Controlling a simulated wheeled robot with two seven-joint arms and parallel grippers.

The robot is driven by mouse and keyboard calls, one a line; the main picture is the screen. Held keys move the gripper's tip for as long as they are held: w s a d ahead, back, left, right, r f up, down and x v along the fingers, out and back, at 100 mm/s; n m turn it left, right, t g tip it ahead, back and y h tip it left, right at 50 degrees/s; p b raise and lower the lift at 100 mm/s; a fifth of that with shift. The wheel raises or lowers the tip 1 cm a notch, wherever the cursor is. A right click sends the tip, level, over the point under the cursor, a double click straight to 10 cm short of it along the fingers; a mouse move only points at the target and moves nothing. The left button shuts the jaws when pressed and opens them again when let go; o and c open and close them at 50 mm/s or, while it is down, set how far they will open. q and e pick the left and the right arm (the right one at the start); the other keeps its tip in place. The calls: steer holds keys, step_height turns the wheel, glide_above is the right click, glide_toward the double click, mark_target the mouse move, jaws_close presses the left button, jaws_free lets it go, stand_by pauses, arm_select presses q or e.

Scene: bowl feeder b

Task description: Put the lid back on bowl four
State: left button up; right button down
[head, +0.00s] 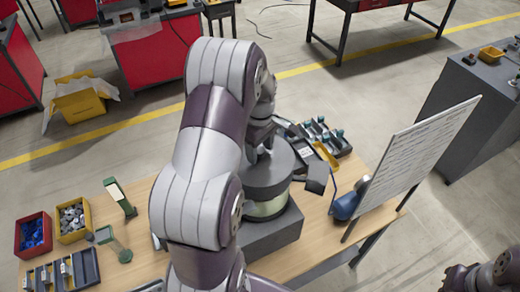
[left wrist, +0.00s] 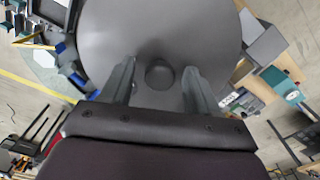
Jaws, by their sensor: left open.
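A round grey lid (head: 268,175) with a small knob (left wrist: 160,73) sits on top of the bowl feeder (head: 267,208), whose pale band shows below it. It looks level, but my arm hides its left side and I cannot tell whether it is fully seated. My left gripper (head: 262,147) is above the lid's middle. In the left wrist view the open fingers (left wrist: 158,85) stand on either side of the knob, with gaps on both sides. I cannot make out a bowl number. Part of my right arm shows at the lower right; its gripper is out of view.
The feeder stands on a grey block (head: 274,236) on a wooden table (head: 316,235). A tilted white board (head: 418,150) and a blue motor-like part (head: 345,206) are at the right. Red (head: 33,232) and yellow (head: 74,219) bins stand at the left. A parts rack (head: 322,137) lies behind.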

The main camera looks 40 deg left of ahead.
mark_target(260, 149)
arm_select(q)
step_height(260, 149, up, 3)
steer(key=shift+w+a+b, duration=0.1)
steer(key=shift+w+b, duration=0.05)
steer(key=shift+b, duration=0.75)
step_height(260, 149, up, 3)
steer(key=shift+r+p, duration=0.2)
steer(key=shift+p, duration=0.45)
steer(key=s+d+f+m+t, duration=0.1)
steer(key=s+d+f+m, duration=0.1)
steer(key=s+d+m, duration=0.55)
steer(key=s+d+f+m, duration=0.2)
steer(key=s+d+m, duration=0.3)
steer(key=d+m, duration=0.45)
step_height(260, 149, down, 19)
steer(key=b, duration=1.9)
steer(key=shift+w+a, duration=0.3)
steer(key=shift+w, duration=0.05)
arm_select(e)
step_height(260, 149, down, 20)
steer(key=shift+f, duration=0.15)
arm_select(q)
steer(key=shift+s+r, duration=0.1)
steer(key=shift+r, duration=0.05)
